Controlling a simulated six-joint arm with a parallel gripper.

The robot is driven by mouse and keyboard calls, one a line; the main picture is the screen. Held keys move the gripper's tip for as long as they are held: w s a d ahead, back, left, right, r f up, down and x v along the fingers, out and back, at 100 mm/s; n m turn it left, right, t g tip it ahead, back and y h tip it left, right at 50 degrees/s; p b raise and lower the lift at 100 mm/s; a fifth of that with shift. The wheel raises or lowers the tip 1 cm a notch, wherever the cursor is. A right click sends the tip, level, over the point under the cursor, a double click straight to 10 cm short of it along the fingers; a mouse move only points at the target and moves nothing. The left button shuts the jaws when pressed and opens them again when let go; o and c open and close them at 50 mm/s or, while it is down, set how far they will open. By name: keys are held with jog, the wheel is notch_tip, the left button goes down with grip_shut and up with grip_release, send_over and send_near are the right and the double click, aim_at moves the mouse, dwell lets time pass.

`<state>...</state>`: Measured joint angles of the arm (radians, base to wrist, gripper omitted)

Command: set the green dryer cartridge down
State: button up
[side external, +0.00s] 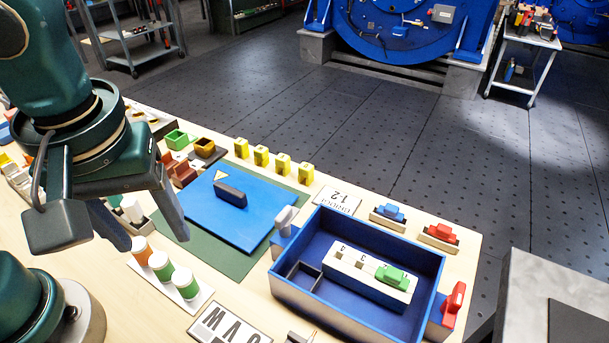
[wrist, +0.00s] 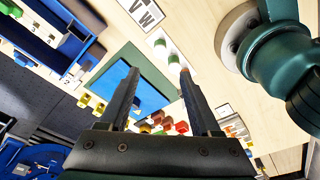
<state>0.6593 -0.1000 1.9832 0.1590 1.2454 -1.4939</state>
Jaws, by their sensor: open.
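Two white cylinders with green bands, which look like green dryer cartridges, stand upright on a white strip (side external: 205,297). One is in the middle (side external: 161,267) and one at the near end (side external: 186,286). An orange-banded cylinder (side external: 142,252) stands at the far end of the same strip. My gripper (side external: 153,240) hangs above the table by the orange cylinder, fingers spread and nothing between them. In the wrist view my gripper (wrist: 159,70) is open and empty; green-banded cylinders (wrist: 160,43) show beyond and near the right fingertip, partly hidden.
A blue tray (side external: 290,298) holds a white numbered block (side external: 343,266) with a green part (side external: 391,277) on it. A blue plate (side external: 245,230) carrying a dark block (side external: 230,193) lies on a green mat (side external: 230,262). Yellow parts (side external: 261,155) line the far edge.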

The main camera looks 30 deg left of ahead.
jog(key=w+a+m+t+h, duration=0.1)
jog(key=a+m+t, duration=0.3)
jog(key=a+m, duration=0.4)
jog(key=shift+a+r+m, duration=0.25)
jog(key=shift+r+m, duration=0.2)
jog(key=shift+m, duration=0.05)
